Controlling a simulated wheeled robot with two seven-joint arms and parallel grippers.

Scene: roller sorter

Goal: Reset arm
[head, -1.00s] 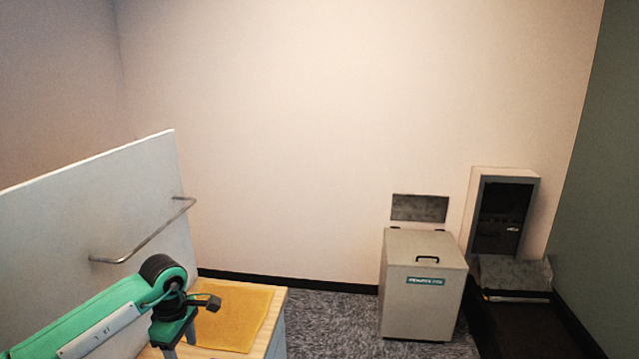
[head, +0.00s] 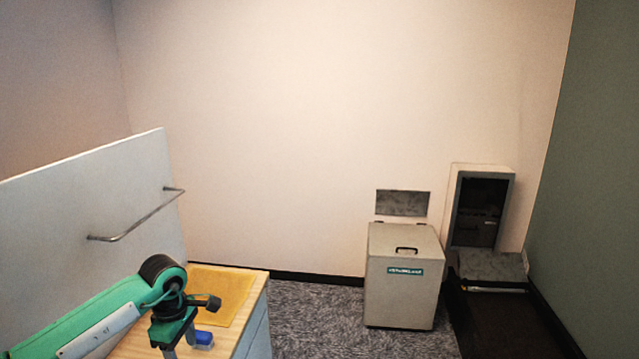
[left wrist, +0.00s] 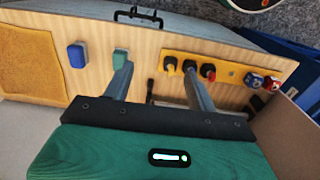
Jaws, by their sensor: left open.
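My left arm, with a green sleeve, comes in from the lower left in the head view. Its gripper (head: 178,345) points down over the wooden counter (head: 136,341). In the left wrist view the left gripper (left wrist: 157,68) is open, its two grey fingers apart with nothing between them. A blue block (left wrist: 78,55) and a green block (left wrist: 120,58) lie on the counter beyond the fingers. The blue block also shows beside the gripper in the head view (head: 203,338). My right gripper is in neither view.
A yellow mat (head: 222,292) lies on the counter. A yellow strip (left wrist: 228,74) holds several coloured pieces. A white panel (head: 60,225) with a metal rail (head: 130,222) stands behind. A grey lidded bin (head: 403,285) stands on the carpet, beside an open wall cabinet (head: 455,210).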

